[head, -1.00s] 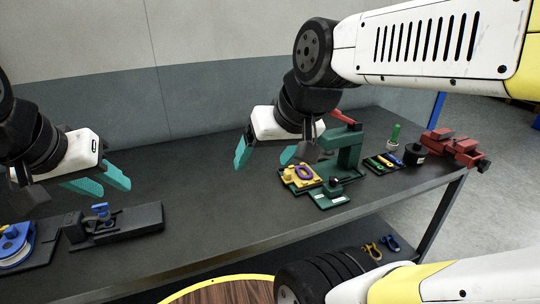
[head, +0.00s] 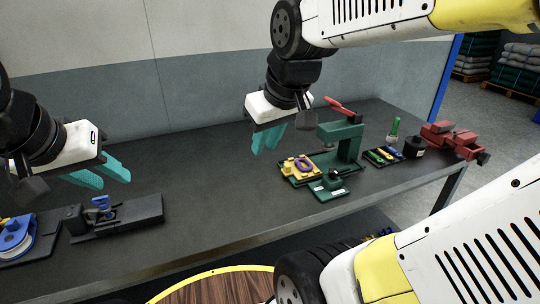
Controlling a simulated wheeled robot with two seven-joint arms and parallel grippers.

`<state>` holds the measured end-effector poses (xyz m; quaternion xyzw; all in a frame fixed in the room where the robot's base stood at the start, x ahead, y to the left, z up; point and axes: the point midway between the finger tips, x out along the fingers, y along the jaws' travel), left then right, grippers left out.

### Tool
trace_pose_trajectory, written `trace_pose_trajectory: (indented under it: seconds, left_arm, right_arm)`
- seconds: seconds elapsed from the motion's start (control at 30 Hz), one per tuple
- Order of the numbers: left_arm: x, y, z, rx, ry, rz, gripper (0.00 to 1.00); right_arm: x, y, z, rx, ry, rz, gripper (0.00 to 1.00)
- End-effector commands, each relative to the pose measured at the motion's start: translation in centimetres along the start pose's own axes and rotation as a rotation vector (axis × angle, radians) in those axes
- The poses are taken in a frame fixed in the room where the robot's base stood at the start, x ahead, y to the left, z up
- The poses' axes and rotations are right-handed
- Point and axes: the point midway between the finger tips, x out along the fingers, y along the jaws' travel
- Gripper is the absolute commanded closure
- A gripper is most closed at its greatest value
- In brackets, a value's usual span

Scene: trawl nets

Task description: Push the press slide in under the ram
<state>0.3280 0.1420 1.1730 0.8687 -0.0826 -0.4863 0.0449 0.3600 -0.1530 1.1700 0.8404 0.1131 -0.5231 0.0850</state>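The green press (head: 348,142) stands toward the right of the bench, with a red lever (head: 340,105) on top. A yellow piece (head: 293,170) bearing a purple ring (head: 301,163) sits on its base, left of the ram and out from under it. A green block with a black knob (head: 334,174) lies at the front of the base; I cannot tell which part is the slide. My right gripper (head: 265,150) hangs left of and behind the yellow piece, apart from it, its teal fingers together and empty. My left gripper (head: 107,180) is open and empty above the left of the bench.
A black fixture with a blue clamp (head: 101,206) and a blue reel (head: 15,237) stand at the left. Right of the press are a tray of coloured tools (head: 383,156), a black pot (head: 414,147) and a red vise (head: 452,139). The bench middle (head: 215,200) is clear.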

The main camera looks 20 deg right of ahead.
Motion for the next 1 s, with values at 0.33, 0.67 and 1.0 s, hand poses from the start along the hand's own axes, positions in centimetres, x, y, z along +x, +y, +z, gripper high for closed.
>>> trace_pose_trajectory:
  seconds: [0.33, 0.67, 1.0]
  left_arm:
    - [0.0, 0.0, 0.0, 0.000, 0.000, 0.000, 0.64]
    - [0.0, 0.0, 0.0, 0.000, 0.000, 0.000, 0.64]
    - [0.0, 0.0, 0.0, 0.000, 0.000, 0.000, 0.64]
  right_arm:
    - [8.4, 5.1, -7.1, -0.723, -0.367, 0.054, 1.00]
    - [18.5, 8.3, -11.2, -1.278, -0.630, -0.040, 1.00]
    - [21.9, 9.3, -11.2, -1.401, -0.684, -0.074, 1.00]
